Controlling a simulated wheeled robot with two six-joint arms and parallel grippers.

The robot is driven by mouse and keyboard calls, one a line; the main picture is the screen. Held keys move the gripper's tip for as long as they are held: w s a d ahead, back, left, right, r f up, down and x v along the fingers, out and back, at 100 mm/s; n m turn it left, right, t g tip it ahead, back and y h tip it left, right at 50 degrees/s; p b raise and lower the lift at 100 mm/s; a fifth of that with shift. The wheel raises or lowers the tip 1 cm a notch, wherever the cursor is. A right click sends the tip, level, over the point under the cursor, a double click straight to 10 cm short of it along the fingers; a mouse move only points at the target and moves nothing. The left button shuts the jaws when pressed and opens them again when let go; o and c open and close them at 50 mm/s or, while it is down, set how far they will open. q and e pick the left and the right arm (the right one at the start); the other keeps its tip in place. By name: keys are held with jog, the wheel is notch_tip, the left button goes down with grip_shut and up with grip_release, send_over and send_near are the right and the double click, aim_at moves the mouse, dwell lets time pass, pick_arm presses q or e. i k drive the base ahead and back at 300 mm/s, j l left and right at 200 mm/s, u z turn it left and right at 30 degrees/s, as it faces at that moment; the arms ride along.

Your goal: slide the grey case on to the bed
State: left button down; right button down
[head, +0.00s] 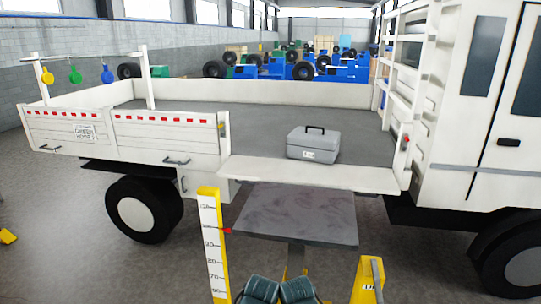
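The grey case (313,145) sits upright on the truck's grey bed (255,122), with its black handle on top and a small white label on its front. Its front lower edge is close to the lowered white side flap (310,175); whether it overlaps the flap is hard to tell. A dark lift table (297,215) stands in front of and below the flap, with an empty top. Neither of my grippers can be made out; only two dark teal parts, apparently mine, show at the bottom edge. Nothing touches the case.
A yellow-edged height scale (213,240) with a red pointer stands left of the lift table. A yellow post (368,280) is at its right. The truck cab (480,110) rises at right. Yellow, green and blue tags (75,73) hang over the bed's left end.

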aim_at(316, 144)
jog(key=i+l+u, duration=0.2)
jog(key=l+u, duration=0.25)
jog(key=i+l, duration=0.2)
jog(key=l, duration=0.45)
jog(key=i+l, duration=0.15)
jog(key=l, duration=0.5)
jog(key=i+l, duration=0.2)
jog(key=l, duration=0.45)
jog(key=i+l, duration=0.15)
jog(key=l, duration=0.5)
jog(key=i+l, duration=0.2)
jog(key=l, duration=0.5)
jog(key=i+l, duration=0.15)
jog(key=l, duration=0.5)
jog(key=i+l, duration=0.2)
jog(key=l, duration=0.45)
jog(key=i+l, duration=0.15)
jog(key=l, duration=0.5)
